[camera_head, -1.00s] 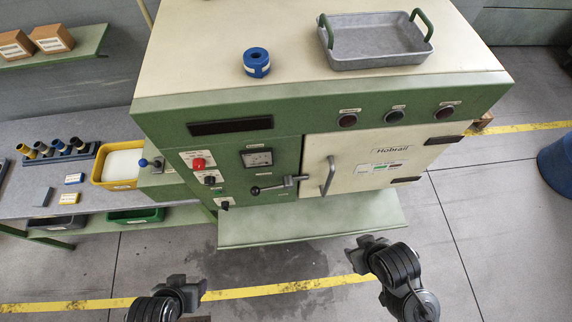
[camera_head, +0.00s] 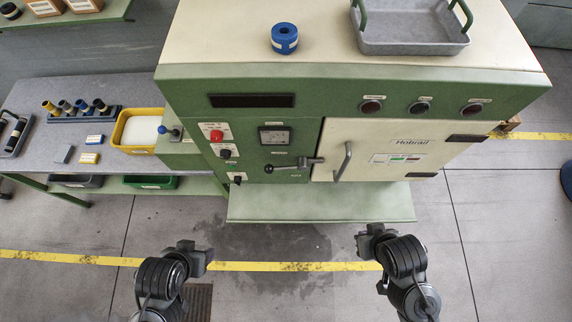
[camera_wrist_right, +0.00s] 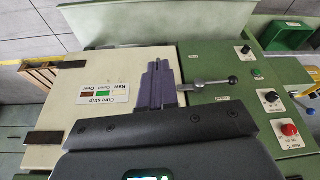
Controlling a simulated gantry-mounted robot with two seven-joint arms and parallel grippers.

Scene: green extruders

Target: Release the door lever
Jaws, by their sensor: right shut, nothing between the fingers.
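The door lever (camera_head: 290,165), a grey metal arm with a dark ball knob at its left end, lies nearly level on the green cabinet front, left of the cream door (camera_head: 385,135). The door is closed, with a metal bar handle (camera_head: 344,161). My right gripper (camera_head: 366,240) is in front of and below the cabinet, apart from lever and door. In the right wrist view its fingers (camera_wrist_right: 160,85) are together and empty, and the lever (camera_wrist_right: 207,84) shows to their right. My left gripper (camera_head: 200,257) is low at the left; its jaw opening is unclear.
A green ledge (camera_head: 320,204) juts out below the door. A blue ring (camera_head: 284,38) and a grey tray (camera_head: 410,40) sit on the cabinet top. A side bench (camera_head: 50,140) with a yellow bin (camera_head: 137,131) stands left. The floor before the cabinet is clear.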

